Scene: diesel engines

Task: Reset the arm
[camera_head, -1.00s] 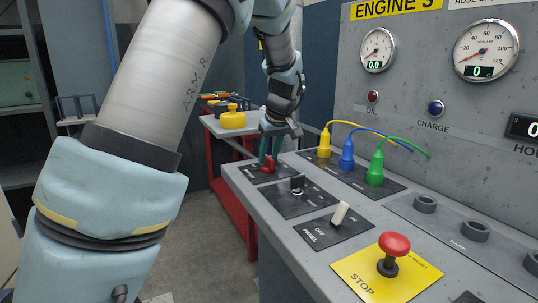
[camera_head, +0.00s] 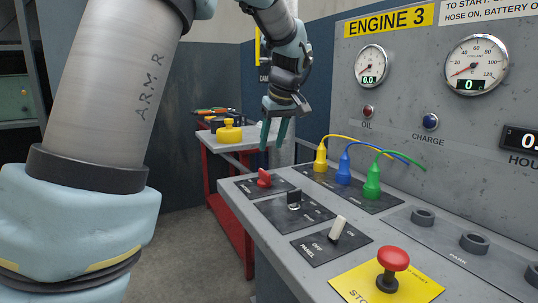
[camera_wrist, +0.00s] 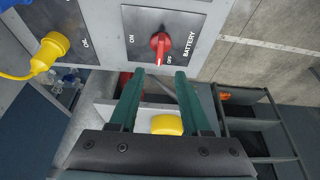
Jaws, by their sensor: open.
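My gripper (camera_head: 273,134) is open and empty, with its two green fingers raised above the far end of the console in the head view. The red battery switch (camera_head: 264,179) sits on its dark plate below the fingers and apart from them. In the wrist view, my gripper (camera_wrist: 158,80) points toward the battery switch (camera_wrist: 160,44), which lies beyond the fingertips. Its plate there reads ON, OFF and BATTERY. My arm reaches over from the left side of the head view.
The console carries a black switch (camera_head: 294,198), a white panel switch (camera_head: 338,228), a red stop button (camera_head: 393,259) and yellow (camera_head: 320,158), blue and green plugs. A red cart (camera_head: 232,227) with a yellow container (camera_head: 229,131) stands behind. Floor shows at left.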

